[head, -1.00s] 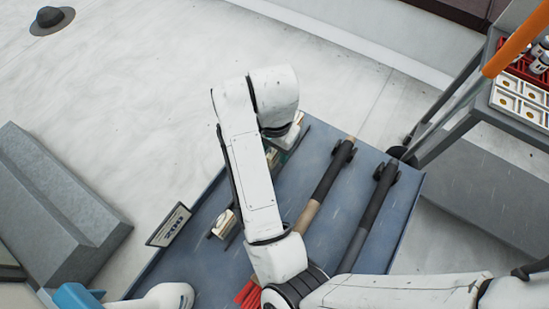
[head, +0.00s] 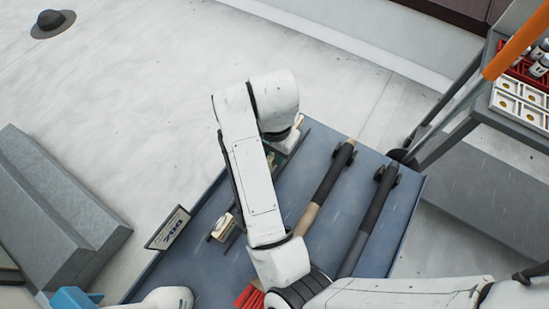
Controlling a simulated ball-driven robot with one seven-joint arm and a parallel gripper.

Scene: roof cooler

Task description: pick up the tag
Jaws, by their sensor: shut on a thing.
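A small pale plate with a dark border and dark number marks (head: 168,228), which looks like the tag, stands tilted at the left edge of the blue-grey tray (head: 205,265). My white forearm crosses the tray to its right, and a strip of bare tray shows between them. My wrist is at the upper end of the forearm. My gripper's fingers are hidden behind the forearm and wrist, so what they hold does not show.
A small beige and dark object (head: 222,227) lies beside my forearm. A wooden-handled broom (head: 318,195) and a black rod (head: 369,218) lie on the tray. A grey cart (head: 470,110) stands at right, and grey blocks (head: 60,210) at left.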

